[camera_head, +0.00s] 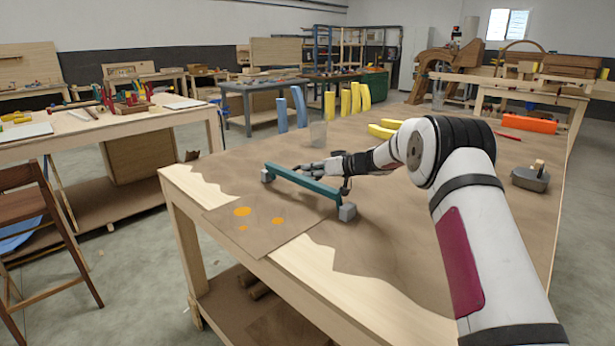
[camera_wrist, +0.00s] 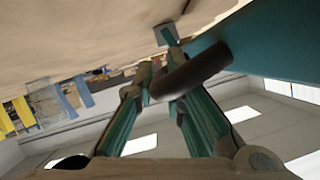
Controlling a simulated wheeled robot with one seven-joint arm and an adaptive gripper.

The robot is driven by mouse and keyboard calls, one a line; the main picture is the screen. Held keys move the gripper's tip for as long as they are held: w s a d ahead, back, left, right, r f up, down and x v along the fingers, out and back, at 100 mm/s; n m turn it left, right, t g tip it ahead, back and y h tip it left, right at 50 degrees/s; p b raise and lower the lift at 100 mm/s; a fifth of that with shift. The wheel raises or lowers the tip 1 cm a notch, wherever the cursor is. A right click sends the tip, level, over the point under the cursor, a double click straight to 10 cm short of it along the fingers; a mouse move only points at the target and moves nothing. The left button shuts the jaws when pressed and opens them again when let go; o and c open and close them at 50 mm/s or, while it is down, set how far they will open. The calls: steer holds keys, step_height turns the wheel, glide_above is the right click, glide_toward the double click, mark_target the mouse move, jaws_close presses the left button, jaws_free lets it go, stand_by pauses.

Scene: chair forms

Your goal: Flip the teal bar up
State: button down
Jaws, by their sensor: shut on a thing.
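The teal bar (camera_head: 300,184) lies low over the near-left part of the table, running from upper left to lower right between two grey end blocks (camera_head: 347,212). My gripper (camera_head: 303,168) reaches in from the right, just behind the bar and low over the table. In the wrist view the bar (camera_wrist: 275,45) fills the upper right, and a dark rounded rod (camera_wrist: 190,72) juts from it between my fingers (camera_wrist: 160,85). The fingers are shut on this rod, which looks like part of the bar. The exact contact is partly hidden.
A sheet with orange spots (camera_head: 262,222) lies in front. A grey box (camera_head: 530,178) and an orange block (camera_head: 528,123) are at right.

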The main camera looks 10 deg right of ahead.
steer(key=shift+w+d+f+m+g+y+b, duration=0.2)
steer(key=shift+w+d+f+m+y+b, duration=0.3)
steer(key=shift+m+b, duration=0.45)
steer(key=shift+w+d+f+m+g+y+b, duration=0.25)
steer(key=shift+d+f+m+y+b, duration=0.3)
steer(key=shift+m+b, duration=0.4)
steer(key=shift+r, duration=0.1)
steer(key=c, duration=1.9)
jaws_free()
steer(key=shift+s, duration=0.1)
steer(key=v, duration=1.1)
steer(key=shift+s+d, duration=0.25)
steer(key=shift+d, duration=0.1)
